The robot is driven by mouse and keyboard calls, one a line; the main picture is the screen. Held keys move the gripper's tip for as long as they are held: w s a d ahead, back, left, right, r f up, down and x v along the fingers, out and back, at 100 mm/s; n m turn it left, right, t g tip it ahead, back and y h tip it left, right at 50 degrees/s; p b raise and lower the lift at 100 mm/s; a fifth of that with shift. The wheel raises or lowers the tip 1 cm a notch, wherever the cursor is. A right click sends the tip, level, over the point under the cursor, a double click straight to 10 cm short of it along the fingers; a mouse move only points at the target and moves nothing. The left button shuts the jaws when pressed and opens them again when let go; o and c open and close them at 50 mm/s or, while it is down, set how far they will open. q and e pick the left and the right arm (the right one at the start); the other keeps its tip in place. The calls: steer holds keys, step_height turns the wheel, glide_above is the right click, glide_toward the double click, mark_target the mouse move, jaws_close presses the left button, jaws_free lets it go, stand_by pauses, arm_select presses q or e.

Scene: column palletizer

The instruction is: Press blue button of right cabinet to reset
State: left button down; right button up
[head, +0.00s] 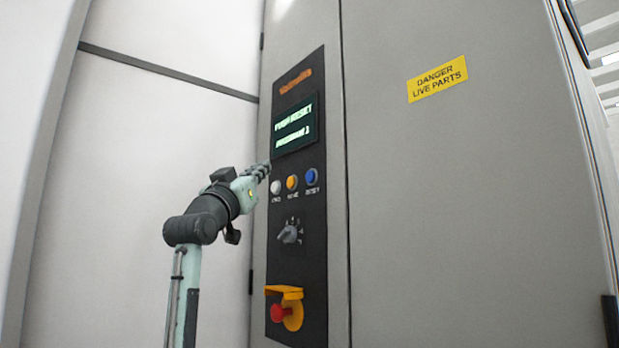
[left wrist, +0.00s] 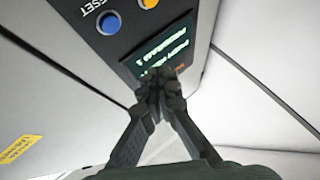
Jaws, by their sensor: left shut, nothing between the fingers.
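The blue button (head: 312,177) is the rightmost of three buttons in a row on the black control panel (head: 318,230) of the grey cabinet (head: 440,200). A label sits below it; in the left wrist view the blue button (left wrist: 108,22) shows at the upper left beside the word RESET. My left gripper (head: 264,166) is shut and empty. In the head view its tips appear just left of and slightly above the buttons. In the left wrist view the shut fingertips (left wrist: 157,82) overlap the screen's lower edge, apart from the blue button. My right gripper is not in view.
A white button (head: 276,187) and an orange button (head: 292,182) sit left of the blue one. A lit screen (head: 294,124) is above, with a rotary knob (head: 290,234) and red emergency button (head: 280,313) below. A yellow danger sign (head: 437,79) is on the cabinet door.

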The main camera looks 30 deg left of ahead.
mark_target(310, 177)
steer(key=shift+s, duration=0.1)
arm_select(q)
steer(key=w+d+p, duration=0.2)
steer(key=w+d, duration=0.1)
steer(key=w, duration=0.5)
steer(key=shift+d, duration=0.2)
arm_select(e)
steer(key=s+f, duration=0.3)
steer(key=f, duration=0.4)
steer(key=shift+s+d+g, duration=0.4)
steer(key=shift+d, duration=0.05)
arm_select(q)
steer(key=shift+w, duration=0.1)
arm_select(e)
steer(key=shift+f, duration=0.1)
arm_select(q)
steer(key=shift+w+d, duration=0.15)
steer(key=shift+w, duration=0.25)
steer(key=shift+w+d, duration=0.15)
steer(key=shift+w, duration=0.2)
stand_by(1.0)
